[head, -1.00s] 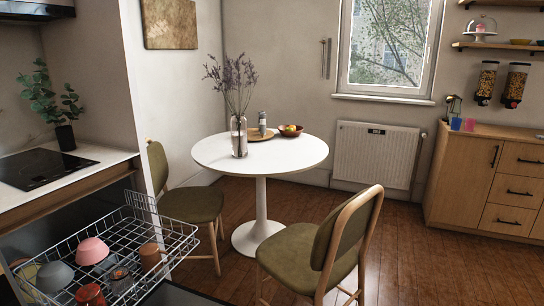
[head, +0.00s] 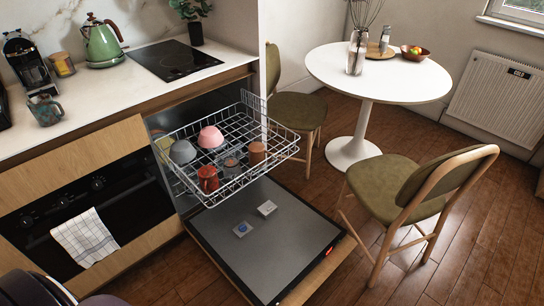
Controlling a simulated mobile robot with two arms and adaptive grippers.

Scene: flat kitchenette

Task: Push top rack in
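The top rack (head: 228,150) is a white wire basket pulled out of the dishwasher under the counter. It holds a pink bowl (head: 210,137), a grey cup (head: 183,152), a red mug (head: 208,179), a brown cup (head: 256,153) and a glass (head: 231,167). The dishwasher door (head: 265,236) is folded down flat below the rack. Neither of my grippers shows in the head view.
A chair (head: 415,195) stands right of the open door, with the white round table (head: 380,72) behind it. The oven (head: 85,215) with a hanging towel (head: 85,237) is left of the dishwasher. Wooden floor (head: 470,240) is clear at the lower right.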

